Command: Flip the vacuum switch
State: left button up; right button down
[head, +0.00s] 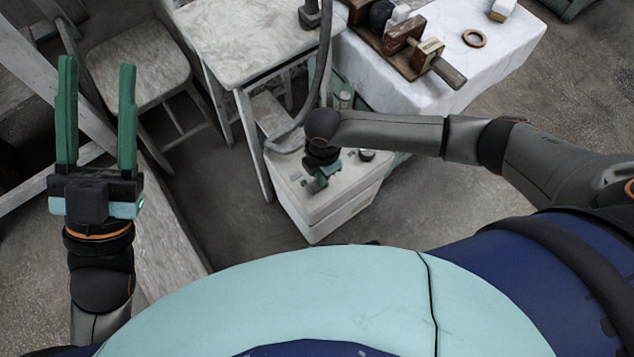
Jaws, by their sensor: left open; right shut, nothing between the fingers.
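The vacuum (325,215) is a dusty white box on the floor at the middle of the head view, with a grey hose (322,75) rising behind it. A small dark round knob (367,155) shows on its top. I cannot tell whether this is the switch; part of the top is hidden under my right wrist. My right gripper (316,187) is shut and empty, pointing down at the vacuum's top, left of the knob. I cannot tell whether it touches the surface. My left gripper (97,64) is open and empty, fingers up, at the far left, well away from the vacuum.
A dusty table (240,35) stands behind the vacuum, with a stool (138,65) to its left. A white-covered table (480,55) at the back right holds wooden tools and a wooden ring (474,38). Floor right of the vacuum is clear.

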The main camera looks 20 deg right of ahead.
jog(key=shift+r+p, duration=0.55)
jog(key=shift+p, duration=0.1)
jog(key=shift+r+p, duration=0.5)
jog(key=shift+p, duration=0.05)
jog(key=shift+r+p, duration=0.4)
jog(key=shift+p, duration=0.05)
pick_arm(q)
jog(key=shift+w+a+f+n+g+y+p, duration=0.35)
jog(key=shift+w+f+n+g+y, duration=1.4)
jog(key=shift+f, duration=2.25)
jog(key=shift+w+a+f+n+g+y+p, duration=0.3)
jog(key=shift+w+f+n+g+y, duration=1.05)
jog(key=shift+f, duration=2.65)
pick_arm(e)
jog(key=shift+r, duration=0.75)
jog(key=shift+r+p, duration=0.35)
jog(key=shift+p, duration=0.35)
jog(key=shift+r+p, duration=0.5)
jog(key=shift+p, duration=0.05)
pick_arm(q)
jog(key=s+f+n+g+y, duration=0.1)
jog(key=s+f+g, duration=0.2)
jog(key=f, duration=0.5)
jog(key=s+f+n+g+y+p, duration=0.1)
jog(key=s+f+g, duration=0.3)
jog(key=f, duration=0.4)
jog(key=shift+s+y, duration=0.7)
jog(key=shift+s, duration=0.2)
pick_arm(e)
jog(key=shift+r, duration=0.45)
